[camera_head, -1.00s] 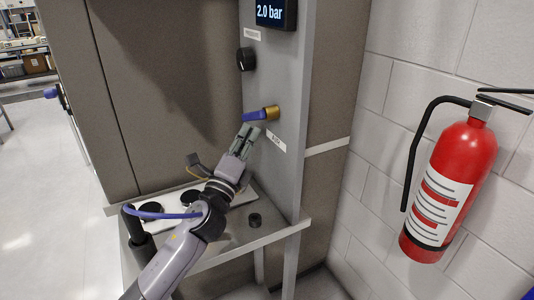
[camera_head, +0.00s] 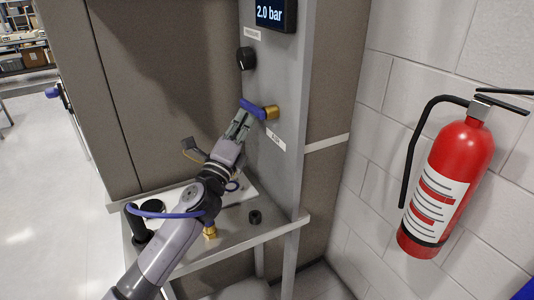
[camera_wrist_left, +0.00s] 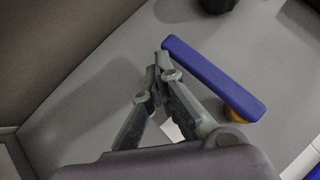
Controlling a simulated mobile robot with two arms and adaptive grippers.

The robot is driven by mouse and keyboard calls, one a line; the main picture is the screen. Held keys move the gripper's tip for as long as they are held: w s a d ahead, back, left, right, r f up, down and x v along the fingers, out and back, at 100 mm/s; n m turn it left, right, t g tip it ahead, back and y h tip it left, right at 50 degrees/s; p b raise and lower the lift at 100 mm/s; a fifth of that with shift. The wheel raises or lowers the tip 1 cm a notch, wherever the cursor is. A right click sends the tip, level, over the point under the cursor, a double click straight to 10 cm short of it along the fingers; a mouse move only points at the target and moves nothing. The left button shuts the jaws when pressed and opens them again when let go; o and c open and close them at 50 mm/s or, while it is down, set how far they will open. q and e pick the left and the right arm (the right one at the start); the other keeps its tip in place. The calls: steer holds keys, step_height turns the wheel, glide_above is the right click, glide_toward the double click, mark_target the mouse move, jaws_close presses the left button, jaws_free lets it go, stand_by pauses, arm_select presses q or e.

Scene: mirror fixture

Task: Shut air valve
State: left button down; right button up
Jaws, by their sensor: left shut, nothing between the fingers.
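The air valve has a blue lever handle (camera_head: 253,108) on a brass body (camera_head: 271,113), mounted on the grey panel (camera_head: 284,75). In the head view the lever points left and slightly up from the brass body. My left gripper (camera_head: 241,117) is shut and empty, its fingertips just below the lever's free end. In the left wrist view the closed fingertips (camera_wrist_left: 163,62) are beside the blue lever (camera_wrist_left: 213,78), near its free end; whether they touch it I cannot tell. The brass body is mostly hidden there. My right gripper is not in view.
Above the valve are a black knob (camera_head: 245,58) and a display (camera_head: 271,13) reading 2.0 bar. A label (camera_head: 276,140) sits below the valve. A shelf (camera_head: 270,230) with small black parts lies beneath. A red fire extinguisher (camera_head: 447,185) hangs at right.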

arm_select(q)
steer(key=shift+s, duration=0.1)
steer(key=v, duration=1.2)
